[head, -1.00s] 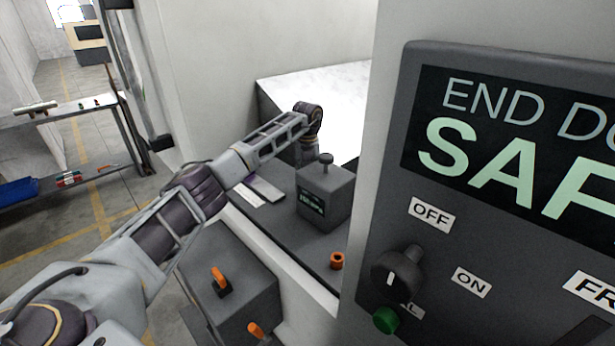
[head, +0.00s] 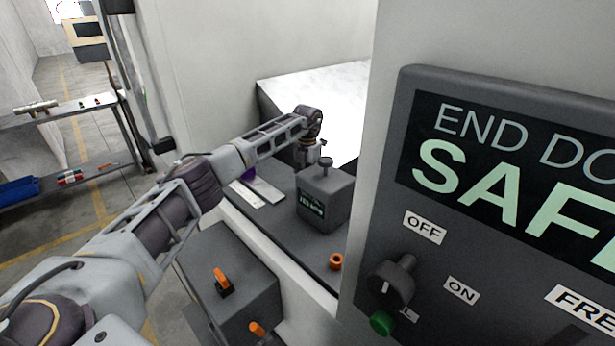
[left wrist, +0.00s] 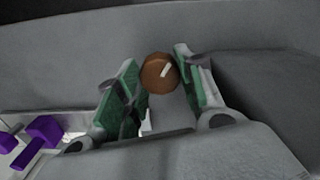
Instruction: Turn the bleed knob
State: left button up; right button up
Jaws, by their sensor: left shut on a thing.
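A brown round knob (left wrist: 156,74) with a pale index mark sits between the green-padded fingers of my left gripper (left wrist: 157,66) in the left wrist view. The gripper is shut on this knob, which I take for the bleed knob. In the head view my left arm reaches over the dark bench, and its wrist (head: 309,125) points down behind a small grey box (head: 325,200). The box hides the fingers and the held knob there. My right gripper is not in view.
A large panel (head: 400,160) with a black OFF/ON dial (head: 391,280) and green button (head: 382,323) stands close at right. An orange ring (head: 336,261) lies on the bench. Orange switches (head: 222,280) stand on a lower box. Purple pieces (left wrist: 42,131) lie left of the gripper.

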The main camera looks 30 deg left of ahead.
pick_arm(q)
jog(key=shift+r+m, duration=0.1)
jog(key=shift+m, duration=0.7)
jog(key=m, duration=0.3)
jog(key=shift+m, duration=0.4)
jog(key=m, duration=0.3)
jog(key=shift+m+p, duration=0.3)
jog(key=shift+m, duration=1.2)
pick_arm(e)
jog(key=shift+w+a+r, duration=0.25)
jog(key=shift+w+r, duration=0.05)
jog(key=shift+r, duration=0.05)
pick_arm(q)
jog(key=o, duration=1)
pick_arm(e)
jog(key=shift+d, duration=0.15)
pick_arm(q)
jog(key=shift+o, duration=0.2)
jog(key=shift+r, duration=0.1)
